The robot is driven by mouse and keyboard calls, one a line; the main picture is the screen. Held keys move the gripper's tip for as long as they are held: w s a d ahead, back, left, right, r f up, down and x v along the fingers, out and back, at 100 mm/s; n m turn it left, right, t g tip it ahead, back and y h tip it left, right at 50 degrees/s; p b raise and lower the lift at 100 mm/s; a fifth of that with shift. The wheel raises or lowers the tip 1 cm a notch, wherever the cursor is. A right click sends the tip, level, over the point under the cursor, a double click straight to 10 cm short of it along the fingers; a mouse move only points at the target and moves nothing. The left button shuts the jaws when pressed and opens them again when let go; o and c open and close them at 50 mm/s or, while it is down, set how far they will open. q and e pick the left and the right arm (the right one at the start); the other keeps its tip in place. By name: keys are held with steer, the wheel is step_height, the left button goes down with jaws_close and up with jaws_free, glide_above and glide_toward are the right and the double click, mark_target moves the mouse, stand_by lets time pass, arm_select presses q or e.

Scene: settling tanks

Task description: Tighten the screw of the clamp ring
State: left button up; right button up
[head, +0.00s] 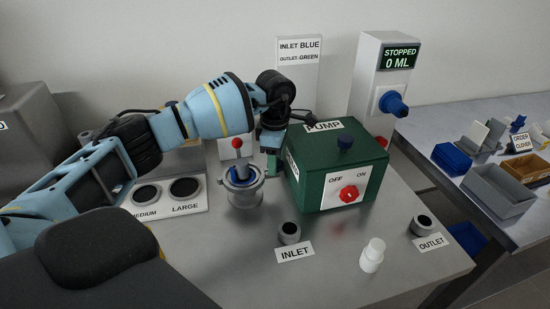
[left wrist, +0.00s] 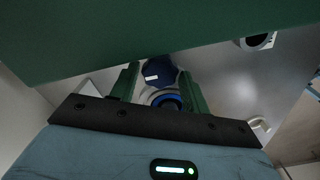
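The metal clamp ring (head: 245,198) sits around a housing on the grey bench, left of the green pump box. I cannot make out the clamp screw for certain. My left gripper (head: 271,163) points down just behind and right of the ring, partly hidden by the pump box. In the left wrist view its two green fingers (left wrist: 162,92) are apart, with blue and metal parts visible beyond them. My right gripper is out of view.
The green pump box (head: 325,175), with a red knob (head: 349,193), stands close to the gripper. Inlet port (head: 289,233), outlet port (head: 421,224) and a white bottle (head: 372,254) are in front. A plate with two round holders (head: 185,188) lies left. Trays stand on the right table.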

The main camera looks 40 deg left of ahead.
arm_select(q)
steer(key=shift+r, duration=3.95)
